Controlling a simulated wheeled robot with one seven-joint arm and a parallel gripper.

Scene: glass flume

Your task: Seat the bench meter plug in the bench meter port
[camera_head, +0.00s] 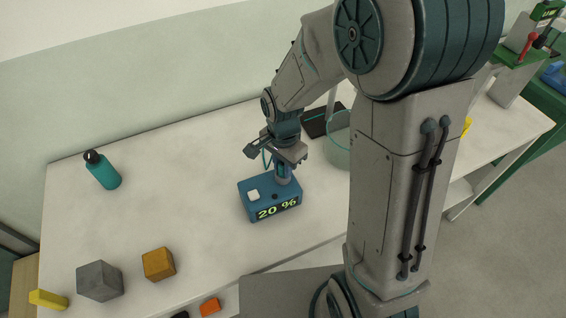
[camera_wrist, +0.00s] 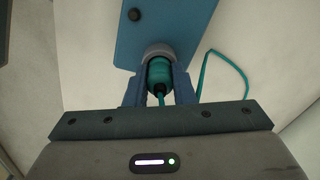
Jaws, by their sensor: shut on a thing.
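The bench meter is a blue box (camera_head: 257,205) on the table, with a lit display reading "20 %". Its port is a grey collar (camera_wrist: 158,50) on the box top. My gripper (camera_wrist: 159,78) is shut on the teal plug (camera_wrist: 159,70), one finger on each side. The plug's front end meets the grey collar in the wrist view; I cannot tell how deep it sits. A teal cable (camera_wrist: 204,72) runs from the plug's black rear end and loops to the right. In the head view my gripper (camera_head: 283,171) points down above the box's right part.
A grey cube (camera_head: 99,281), an orange-brown cube (camera_head: 158,264) and a yellow block (camera_head: 48,299) lie at the front left. A clear greenish container (camera_head: 337,150) stands behind my arm. The table's left middle is clear.

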